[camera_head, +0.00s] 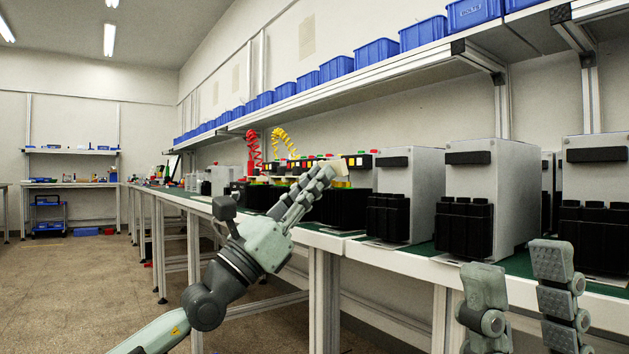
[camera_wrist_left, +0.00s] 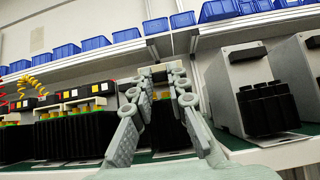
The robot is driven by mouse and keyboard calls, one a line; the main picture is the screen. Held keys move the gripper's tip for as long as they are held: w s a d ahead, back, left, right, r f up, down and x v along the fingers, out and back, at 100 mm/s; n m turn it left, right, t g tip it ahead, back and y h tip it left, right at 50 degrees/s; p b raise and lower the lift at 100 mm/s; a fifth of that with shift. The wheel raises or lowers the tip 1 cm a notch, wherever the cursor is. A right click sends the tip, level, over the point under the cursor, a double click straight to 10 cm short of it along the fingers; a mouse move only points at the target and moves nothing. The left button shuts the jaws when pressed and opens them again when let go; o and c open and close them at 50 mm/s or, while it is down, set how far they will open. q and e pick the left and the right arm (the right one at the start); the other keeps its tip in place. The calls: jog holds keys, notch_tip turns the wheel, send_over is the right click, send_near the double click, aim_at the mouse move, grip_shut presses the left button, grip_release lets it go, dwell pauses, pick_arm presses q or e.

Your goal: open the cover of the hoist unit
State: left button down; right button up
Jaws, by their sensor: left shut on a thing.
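The hoist unit I face has a black ribbed body (camera_head: 345,207) with yellow parts above it, standing on the bench; the body also shows between my fingers in the left wrist view (camera_wrist_left: 168,130). Its cover (camera_wrist_left: 159,74) is a dark upper block with a pale top, between my left fingertips. My left gripper (camera_head: 328,170) is shut on this cover, and its fingers hide much of it in the head view. My right gripper (camera_head: 522,275) is at the lower right of the head view, its fingers wide apart and empty, in front of the bench.
Grey cabinets with black fronts (camera_head: 478,195) stand to the right. Similar black units (camera_wrist_left: 66,132) stand to the left. A shelf (camera_head: 430,72) with several blue bins (camera_head: 376,52) runs above. Floor (camera_head: 80,280) is clear at the left.

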dwell(0.3)
pick_arm(q)
jog(key=c, duration=1.5)
grip_release()
jog(key=v, duration=1.2)
